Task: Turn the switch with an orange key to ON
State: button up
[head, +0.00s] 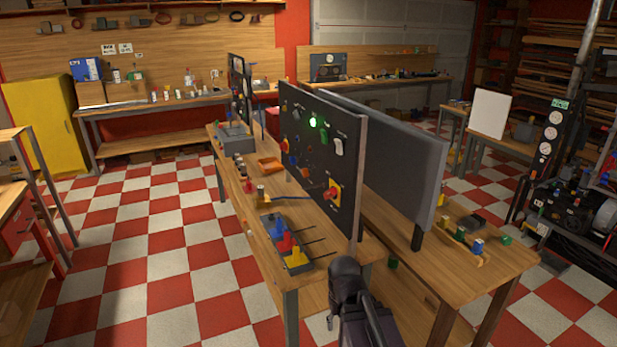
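A dark upright control panel (318,160) stands on the wooden workbench in the middle of the head view. It carries several small switches, a lit green lamp (313,122), a white rocker-like part (338,146) and a red knob on a yellow plate (333,192). Small orange or red parts show near its left edge, but they are too small to tell which one is the orange key or how it is set. A dark part of my arm rises at bottom centre, in front of the bench's near end. My gripper's fingers do not show.
The workbench (240,207) also holds a grey tray with blue, red and yellow pieces (284,242) and an orange tray (270,165). A grey board (390,150) stands behind the panel. The checkered floor (150,240) on the left is clear.

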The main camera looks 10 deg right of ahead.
aim_at(305, 172)
jog(key=u, duration=0.2)
jog(key=i, duration=1.25)
jog(key=z, duration=0.25)
